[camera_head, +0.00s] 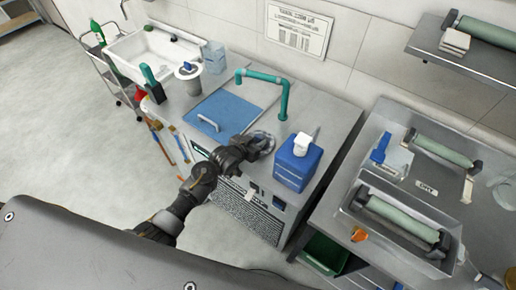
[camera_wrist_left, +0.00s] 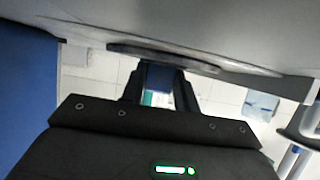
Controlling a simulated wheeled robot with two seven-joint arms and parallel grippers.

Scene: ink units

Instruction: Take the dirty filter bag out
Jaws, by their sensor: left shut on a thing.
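My left gripper (camera_head: 254,147) is at the round fitting in the grey counter, between the blue lid and the blue bottle. It is shut on what looks like the top of the dirty filter bag (camera_head: 266,141), of which only part of a grey round rim shows. In the left wrist view the fingers (camera_wrist_left: 159,84) close around a small blue piece, just by a dark disc-like rim (camera_wrist_left: 165,55) against the grey surface. The bag's body is hidden. A white filter-like cup with a round rim and blue top (camera_head: 188,77) stands at the back left. My right gripper is not in view.
A blue lid (camera_head: 222,113) with a handle lies beside a teal pipe (camera_head: 284,97) arching over the counter. A blue bottle with a white cap (camera_head: 297,165) stands close to the right of the gripper. A white sink (camera_head: 150,50) is at back left; a steel bench with rollers (camera_head: 405,212) is at right.

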